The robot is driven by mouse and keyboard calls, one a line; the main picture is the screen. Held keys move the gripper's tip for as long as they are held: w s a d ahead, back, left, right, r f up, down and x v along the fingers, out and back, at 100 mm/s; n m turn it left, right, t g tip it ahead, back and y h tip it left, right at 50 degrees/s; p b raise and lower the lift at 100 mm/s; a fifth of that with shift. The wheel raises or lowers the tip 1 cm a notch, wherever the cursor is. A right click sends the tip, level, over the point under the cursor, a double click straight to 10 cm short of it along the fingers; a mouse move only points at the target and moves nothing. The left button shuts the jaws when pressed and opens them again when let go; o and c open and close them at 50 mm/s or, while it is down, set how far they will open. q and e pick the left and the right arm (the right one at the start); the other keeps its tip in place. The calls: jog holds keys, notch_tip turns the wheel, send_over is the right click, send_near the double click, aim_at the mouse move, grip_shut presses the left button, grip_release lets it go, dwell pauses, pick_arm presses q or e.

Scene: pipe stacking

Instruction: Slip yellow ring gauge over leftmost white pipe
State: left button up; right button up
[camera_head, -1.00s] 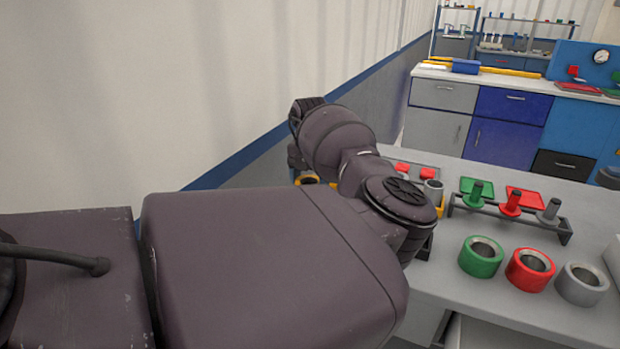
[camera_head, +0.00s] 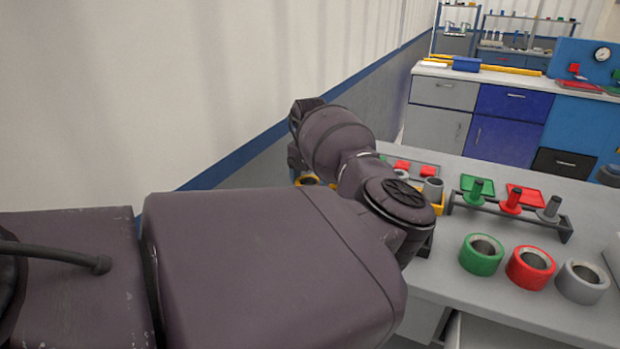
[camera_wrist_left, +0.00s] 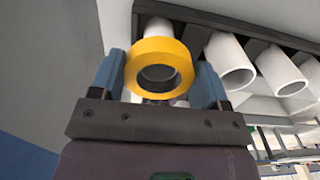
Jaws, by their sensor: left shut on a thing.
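The yellow ring gauge (camera_wrist_left: 158,46) is between the two blue fingers of my left gripper (camera_wrist_left: 160,80) in the left wrist view. The gripper is shut on it. The leftmost white pipe (camera_wrist_left: 154,27) is directly behind the ring, in line with its hole. I cannot tell whether the ring is around the pipe or only in front of its end. More white pipes (camera_wrist_left: 230,62) are to the right. In the head view my left arm hides most of the gripper and the pipes; a bit of yellow (camera_head: 307,181) shows beside the wrist. My right gripper is not in view.
A dark rack bar (camera_wrist_left: 200,17) bears the pipes. On the bench (camera_head: 470,295), a green ring (camera_head: 466,262), a red ring (camera_head: 514,274) and a grey ring (camera_head: 570,294) stand before a peg rack (camera_head: 458,203). A wall (camera_head: 180,80) runs along the left.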

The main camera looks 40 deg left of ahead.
pick_arm(q)
jog(key=shift+f, duration=0.25)
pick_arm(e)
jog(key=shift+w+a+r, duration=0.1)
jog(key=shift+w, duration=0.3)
pick_arm(q)
jog(key=o, duration=1.1)
jog(key=shift+c, duration=0.2)
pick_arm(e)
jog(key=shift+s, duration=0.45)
pick_arm(q)
jog(key=shift+r, duration=0.25)
notch_tip(320, 180, up, 10)
jog(key=p, duration=0.1)
jog(key=shift+r+p, duration=0.15)
jog(key=shift+p, duration=0.2)
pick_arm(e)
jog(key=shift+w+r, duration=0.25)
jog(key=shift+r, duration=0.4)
